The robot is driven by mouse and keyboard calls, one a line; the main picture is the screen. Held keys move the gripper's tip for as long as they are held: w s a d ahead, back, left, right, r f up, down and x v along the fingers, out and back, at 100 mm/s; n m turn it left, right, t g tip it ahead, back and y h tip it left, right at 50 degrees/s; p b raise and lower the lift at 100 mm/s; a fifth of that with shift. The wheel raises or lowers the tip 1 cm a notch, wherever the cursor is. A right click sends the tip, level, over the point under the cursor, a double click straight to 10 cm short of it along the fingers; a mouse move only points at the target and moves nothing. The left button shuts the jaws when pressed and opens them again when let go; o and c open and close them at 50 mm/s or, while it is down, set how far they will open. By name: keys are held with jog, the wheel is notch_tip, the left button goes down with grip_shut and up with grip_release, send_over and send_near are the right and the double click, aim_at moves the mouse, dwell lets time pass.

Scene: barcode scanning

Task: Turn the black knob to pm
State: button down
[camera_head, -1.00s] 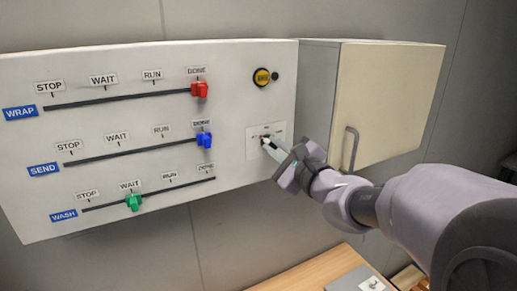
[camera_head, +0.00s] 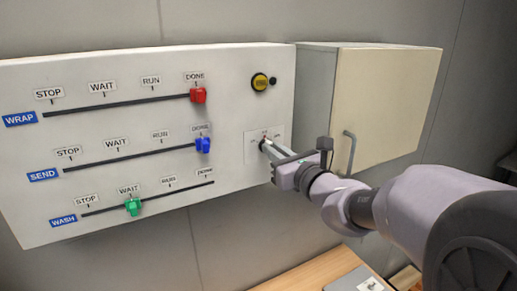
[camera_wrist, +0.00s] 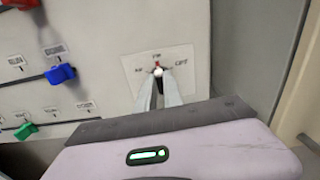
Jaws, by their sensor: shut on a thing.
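The black knob (camera_wrist: 160,86) sits on a pale plate (camera_wrist: 183,58) fixed to the white panel. In the wrist view its dark body shows between my two fingers, with a white spot and a small red mark at its upper end. The red mark points up toward the middle label, which seems to read PM; other labels stand to its left and right, too blurred to read surely. My gripper (camera_wrist: 159,95) is shut on the knob. In the head view my gripper (camera_head: 265,147) reaches the plate from the right, and its fingertips mostly hide the knob.
Red (camera_head: 198,96), blue (camera_head: 203,145) and green (camera_head: 132,207) sliders stand on slots at the left. A yellow button (camera_head: 260,82) is above the plate. A beige cabinet (camera_head: 385,105) with a handle (camera_head: 349,150) is close on the right. A wooden table (camera_head: 310,272) is below.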

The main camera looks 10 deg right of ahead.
jog(key=shift+m, duration=0.3)
dwell(0.4)
jog(key=c, duration=1.5)
grip_release()
jog(key=b+v, duration=0.2)
jog(key=v, duration=1.5)
jog(key=shift+s+b, duration=0.2)
jog(key=shift+b, duration=0.2)
